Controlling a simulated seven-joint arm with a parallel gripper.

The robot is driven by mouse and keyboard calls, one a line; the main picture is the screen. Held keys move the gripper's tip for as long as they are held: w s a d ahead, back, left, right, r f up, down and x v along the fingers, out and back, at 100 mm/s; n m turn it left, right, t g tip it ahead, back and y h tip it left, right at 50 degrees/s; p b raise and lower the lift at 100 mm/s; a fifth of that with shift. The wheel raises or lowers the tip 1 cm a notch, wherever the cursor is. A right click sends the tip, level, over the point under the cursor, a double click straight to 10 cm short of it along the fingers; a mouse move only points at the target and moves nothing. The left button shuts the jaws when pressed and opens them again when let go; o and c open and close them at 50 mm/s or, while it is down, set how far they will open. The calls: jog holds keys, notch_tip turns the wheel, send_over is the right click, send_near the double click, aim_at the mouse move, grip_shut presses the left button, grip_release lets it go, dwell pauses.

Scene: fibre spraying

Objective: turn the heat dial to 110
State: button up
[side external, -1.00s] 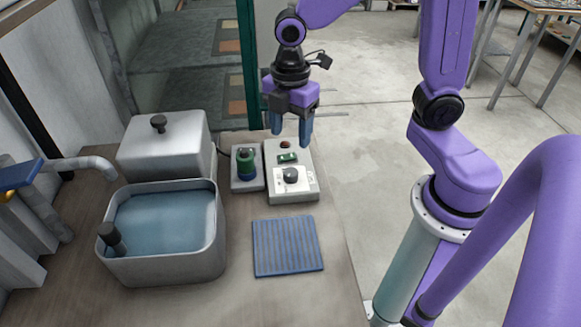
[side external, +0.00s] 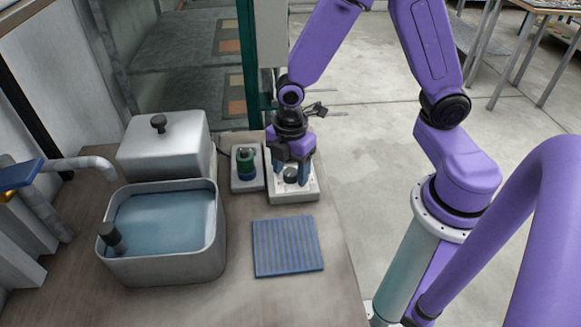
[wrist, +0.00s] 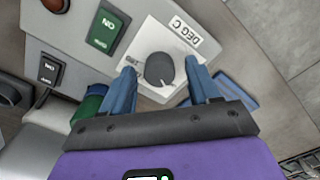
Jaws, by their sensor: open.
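The heat dial (wrist: 160,69) is a dark round knob on a white scale plate marked DEG C, on a pale control box (side external: 293,196). In the wrist view the dial lies between the blue fingertips of my gripper (wrist: 160,82), with a gap on each side. The dial also shows in the side view (side external: 290,175), partly hidden by my gripper (side external: 289,180), which is low over the box. My gripper is open and points down. The dial's pointer reading is too small to tell.
A green switch (wrist: 106,29) sits beside the dial. A green and blue spool-like item (side external: 245,162) stands on a small base to the left. A water basin (side external: 165,270), a lidded white box (side external: 165,140) and a blue striped mat (side external: 288,246) share the bench.

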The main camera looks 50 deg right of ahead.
jog(key=c, duration=1)
jog(key=shift+c, duration=0.2)
jog(key=shift+m, duration=0.3)
jog(key=m, duration=0.3)
jog(key=shift+m, duration=0.4)
jog(key=m, duration=0.3)
jog(key=shift+m, duration=0.3)
jog(key=m, duration=0.4)
jog(key=shift+m, duration=1.8)
